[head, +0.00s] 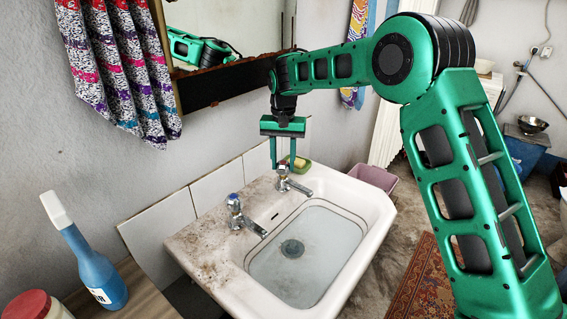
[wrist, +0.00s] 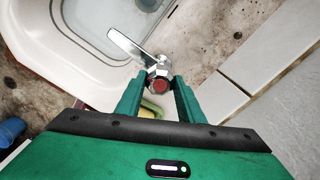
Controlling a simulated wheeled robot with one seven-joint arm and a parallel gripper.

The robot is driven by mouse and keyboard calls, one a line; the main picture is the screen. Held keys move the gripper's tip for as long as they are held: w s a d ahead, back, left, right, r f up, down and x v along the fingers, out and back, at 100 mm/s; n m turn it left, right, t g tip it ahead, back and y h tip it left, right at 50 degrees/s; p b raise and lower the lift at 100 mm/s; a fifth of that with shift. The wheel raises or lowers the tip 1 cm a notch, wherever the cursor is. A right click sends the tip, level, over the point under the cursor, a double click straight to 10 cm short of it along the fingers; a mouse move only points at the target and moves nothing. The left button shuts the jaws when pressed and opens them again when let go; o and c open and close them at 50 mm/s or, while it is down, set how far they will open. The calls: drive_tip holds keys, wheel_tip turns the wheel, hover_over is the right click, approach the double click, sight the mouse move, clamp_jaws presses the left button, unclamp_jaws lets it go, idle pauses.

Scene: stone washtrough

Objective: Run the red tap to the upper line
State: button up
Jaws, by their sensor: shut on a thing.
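The red tap (head: 284,183) stands at the back of the white basin (head: 375,208). In the wrist view its red-capped knob (wrist: 159,85) sits between my two fingers, and its chrome spout (wrist: 128,48) points out over the basin. My gripper (head: 283,166) is above the tap, fingers down, shut on the knob. Water (head: 300,262) lies in the basin, with the round drain showing through it. Dark lines (head: 345,211) run around the inner wall near the water's edge; I cannot tell exactly where the surface meets them. I cannot make out a stream from the spout.
A blue-capped tap (head: 235,206) stands left of the red one. A soap dish (head: 299,162) sits behind the red tap, close to my fingers. A blue spray bottle (head: 92,268) stands at lower left. A mirror (head: 230,35) and a patterned towel (head: 120,65) hang on the wall.

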drive_tip(key=shift+a+n, duration=0.1)
drive_tip(key=shift+n, duration=2.1)
drive_tip(key=o, duration=1.1)
drive_tip(key=shift+c, duration=0.2)
wheel_tip(320, 180, up, 11)
drive_tip(key=shift+w, duration=0.15)
drive_tip(key=shift+f, duration=0.1)
